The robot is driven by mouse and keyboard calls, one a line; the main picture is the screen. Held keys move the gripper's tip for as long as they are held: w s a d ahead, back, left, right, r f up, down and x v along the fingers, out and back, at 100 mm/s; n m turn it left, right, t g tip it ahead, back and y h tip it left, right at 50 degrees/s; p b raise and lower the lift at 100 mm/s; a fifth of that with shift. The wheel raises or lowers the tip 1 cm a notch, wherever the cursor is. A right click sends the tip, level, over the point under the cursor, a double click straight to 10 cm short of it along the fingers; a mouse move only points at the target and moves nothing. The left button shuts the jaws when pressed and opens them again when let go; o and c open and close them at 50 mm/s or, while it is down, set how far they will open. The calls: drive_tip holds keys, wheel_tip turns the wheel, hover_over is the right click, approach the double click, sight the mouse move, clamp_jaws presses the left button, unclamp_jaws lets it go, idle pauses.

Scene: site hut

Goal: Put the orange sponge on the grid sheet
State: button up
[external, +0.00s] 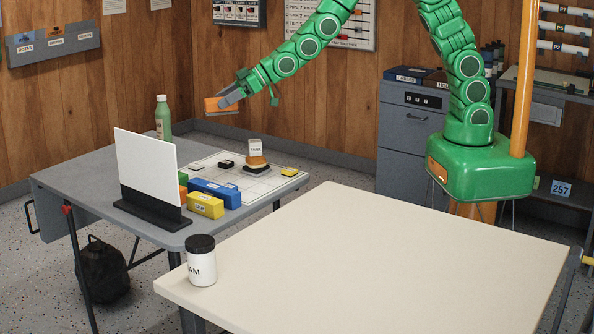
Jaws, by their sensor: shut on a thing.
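My gripper (246,92) is shut on the orange sponge (221,104) and holds it in the air above the grey folding table. The sponge is a flat orange block with a darker underside. The grid sheet (262,184) is white with thin lines and lies on the grey table, below and to the right of the sponge. On the sheet stand a small dark block, an item with a tan layer (256,162) and a white label, and a yellow block (289,172). The white board partly hides the table's left side.
A white upright board (147,165) on a dark foot stands at the front of the grey table (80,184). A green bottle (163,118) stands behind it. Blue and yellow blocks (206,205) lie beside the sheet. A jar (201,262) stands on the cream table, otherwise bare.

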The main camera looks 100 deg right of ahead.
drive_tip(key=shift+n+y, duration=0.8)
drive_tip(key=shift+y, duration=0.1)
drive_tip(key=shift+w+d, duration=0.35)
drive_tip(key=shift+w, duration=0.4)
drive_tip(key=shift+w+d, duration=0.4)
drive_tip(key=shift+w, duration=0.4)
drive_tip(key=shift+w+d, duration=0.35)
drive_tip(key=shift+w, duration=0.4)
drive_tip(key=shift+w+d+f+n+g+y, duration=0.15)
drive_tip(key=shift+d+f+n+g+y, duration=0.6)
drive_tip(key=shift+f, duration=2.95)
drive_tip(key=shift+w+d+f+n+g+y, duration=0.35)
drive_tip(key=shift+d+f+n+y, duration=0.7)
drive_tip(key=shift+f, duration=2.7)
drive_tip(key=shift+d+f+n+g+y, duration=0.65)
drive_tip(key=shift+f+n+y, duration=0.6)
drive_tip(key=shift+f, duration=2.45)
drive_tip(key=shift+a+f, duration=0.1)
drive_tip(key=shift+f, duration=0.45)
drive_tip(key=o, duration=1.2)
